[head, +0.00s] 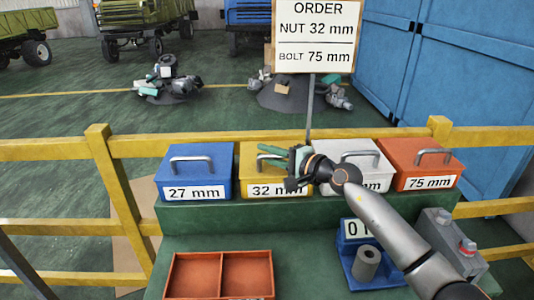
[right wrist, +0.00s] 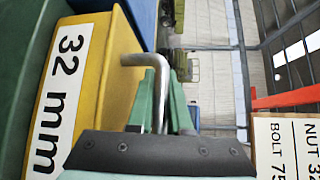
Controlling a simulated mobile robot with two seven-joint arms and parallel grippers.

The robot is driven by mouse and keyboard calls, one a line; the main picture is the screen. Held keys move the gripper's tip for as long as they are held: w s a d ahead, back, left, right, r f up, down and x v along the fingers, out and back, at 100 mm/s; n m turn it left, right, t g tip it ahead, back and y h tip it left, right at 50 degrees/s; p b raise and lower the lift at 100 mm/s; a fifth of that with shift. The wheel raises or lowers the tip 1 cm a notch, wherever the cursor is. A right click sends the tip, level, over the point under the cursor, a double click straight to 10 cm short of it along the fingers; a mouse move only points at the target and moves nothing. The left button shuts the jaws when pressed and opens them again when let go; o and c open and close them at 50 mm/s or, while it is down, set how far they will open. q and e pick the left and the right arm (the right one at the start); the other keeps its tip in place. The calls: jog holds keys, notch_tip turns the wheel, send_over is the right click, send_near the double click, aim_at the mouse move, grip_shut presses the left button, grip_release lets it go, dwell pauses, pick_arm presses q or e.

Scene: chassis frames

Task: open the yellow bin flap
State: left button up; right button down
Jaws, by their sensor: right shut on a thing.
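The yellow bin (head: 247,160) with the label "32 mm" stands on the green bench between the blue and white bins. Its flap looks closed, with a metal handle on it. My right gripper (head: 278,158) is at that handle, shut on it. In the right wrist view the green fingers (right wrist: 163,108) close around the bent metal handle (right wrist: 150,62), beside the yellow bin (right wrist: 120,70) and its label. The gripper hides part of the yellow bin's right side in the head view. My left gripper is not in view.
A blue bin (head: 195,183) stands left, a white bin (head: 350,150) and a red 75 mm bin (head: 418,160) right. An order sign (head: 316,38) stands behind. In front are a red two-part tray (head: 220,258) and a blue holder (head: 352,262) with a grey cylinder (head: 366,262).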

dwell(0.7)
jog(key=shift+w+r+g+p, duration=0.2)
jog(key=shift+r+g+p, duration=0.1)
jog(key=shift+r+p, duration=0.5)
jog(key=shift+w+r+m+g+h+p, duration=0.3)
jog(key=shift+r+m+p, duration=0.1)
jog(key=shift+r+p, duration=0.15)
jog(key=shift+w+r+m+g+h+p, duration=0.3)
jog(key=shift+r+m+p, duration=0.1)
jog(key=shift+r, duration=0.1)
jog(key=shift+w+r+m+g+h+b, duration=0.3)
jog(key=shift+w+r+m+g, duration=0.4)
jog(key=shift+w+r+g, duration=0.35)
jog(key=shift+w+r+m+g, duration=0.35)
jog(key=shift+w+r+m, duration=0.05)
jog(key=shift+w, duration=0.05)
jog(key=shift+w+r, duration=0.15)
jog(key=c, duration=0.8)
grip_release()
jog(key=shift+c, duration=0.2)
